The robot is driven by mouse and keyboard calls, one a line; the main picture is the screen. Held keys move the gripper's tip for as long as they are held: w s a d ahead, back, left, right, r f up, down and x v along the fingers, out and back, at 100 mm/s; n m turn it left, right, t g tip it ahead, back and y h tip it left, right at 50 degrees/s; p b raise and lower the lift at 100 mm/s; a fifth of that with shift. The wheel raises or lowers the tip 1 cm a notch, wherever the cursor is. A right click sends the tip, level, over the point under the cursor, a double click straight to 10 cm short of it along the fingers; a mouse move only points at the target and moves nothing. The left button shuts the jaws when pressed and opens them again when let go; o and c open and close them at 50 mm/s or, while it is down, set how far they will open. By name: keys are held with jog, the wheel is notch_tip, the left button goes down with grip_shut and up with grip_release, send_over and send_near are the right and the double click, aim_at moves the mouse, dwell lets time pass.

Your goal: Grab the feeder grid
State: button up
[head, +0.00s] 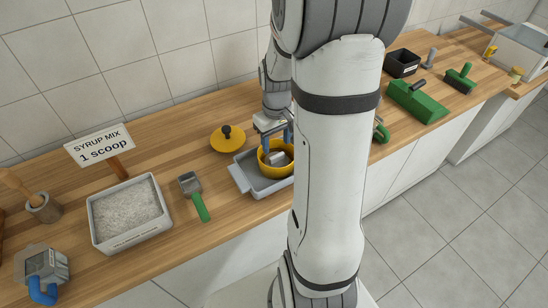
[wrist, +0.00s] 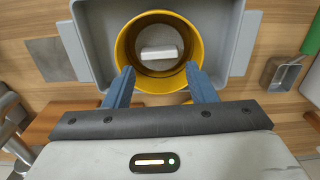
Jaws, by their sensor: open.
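A round yellow pot (head: 263,163) stands in a grey tray (head: 241,178); it also shows in the wrist view (wrist: 122,45). Inside it, a pale grey block (wrist: 160,52) lies across the middle of the grey bottom; it also shows in the head view (head: 277,158). This may be the feeder grid, but no grid pattern is clear. My gripper (wrist: 160,70) is open, its blue fingers apart at the pot's near rim in the wrist view, with nothing between them. In the head view my arm hides the pot's right side.
A yellow lid (head: 228,139) with a black knob lies behind the tray. Left are a green-handled scoop (head: 194,192), a bin of white grains (head: 127,213) and a blue-handled grey box (head: 43,268). Right are green tools (head: 415,100) and a black box (head: 402,63).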

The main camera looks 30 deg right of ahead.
aim_at(277, 155)
notch_tip(277, 155, down, 5)
jog(key=shift+s+f+p, duration=0.1)
jog(key=shift+f+p, duration=0.05)
jog(key=shift+p, duration=0.15)
jog(key=c, duration=0.6)
